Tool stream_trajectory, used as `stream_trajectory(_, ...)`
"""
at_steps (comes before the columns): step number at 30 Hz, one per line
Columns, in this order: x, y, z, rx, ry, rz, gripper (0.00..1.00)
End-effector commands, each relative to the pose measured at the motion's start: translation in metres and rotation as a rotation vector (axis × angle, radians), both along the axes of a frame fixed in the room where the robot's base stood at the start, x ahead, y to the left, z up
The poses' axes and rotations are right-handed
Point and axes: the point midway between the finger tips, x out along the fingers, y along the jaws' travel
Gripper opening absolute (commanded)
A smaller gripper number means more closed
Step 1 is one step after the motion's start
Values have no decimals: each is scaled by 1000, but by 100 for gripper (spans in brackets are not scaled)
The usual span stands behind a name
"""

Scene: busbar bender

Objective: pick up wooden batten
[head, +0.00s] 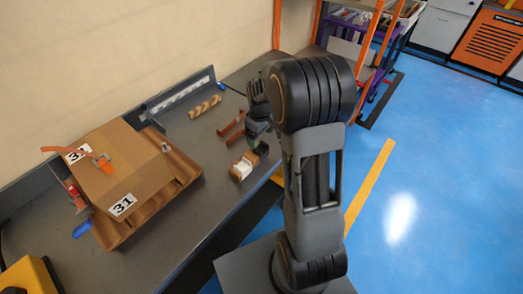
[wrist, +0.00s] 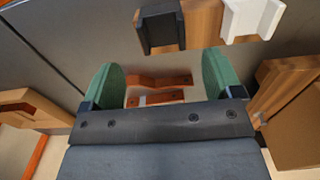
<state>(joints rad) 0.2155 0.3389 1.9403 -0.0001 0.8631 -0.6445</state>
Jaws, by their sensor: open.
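A short wooden bar with dark bands (head: 205,106), which looks like the batten, lies on the grey bench near the back rail in the head view. I cannot surely identify it in the wrist view. My gripper (head: 257,134) is to its right and nearer me, above the bench. In the wrist view my gripper (wrist: 163,80) has its two green fingers wide apart, with nothing held. Reddish-brown bent strips (wrist: 160,80) show in the gap between the fingers, apart from both. My arm partly hides the bench's right side in the head view.
A wooden block (head: 240,173) with a white and a black fitting lies near the bench's front edge; its black fitting (wrist: 160,25) also shows close in the wrist view. A cardboard box (head: 112,172) fills the left. The slotted rail (head: 180,93) runs behind.

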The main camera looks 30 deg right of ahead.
Motion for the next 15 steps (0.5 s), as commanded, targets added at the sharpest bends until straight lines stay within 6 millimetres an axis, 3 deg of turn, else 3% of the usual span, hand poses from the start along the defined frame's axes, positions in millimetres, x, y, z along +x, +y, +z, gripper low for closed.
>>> stream_trajectory(7,-1,1,-14,0,2,0,85)
stream_trajectory(15,-4,2,-49,0,2,0,85)
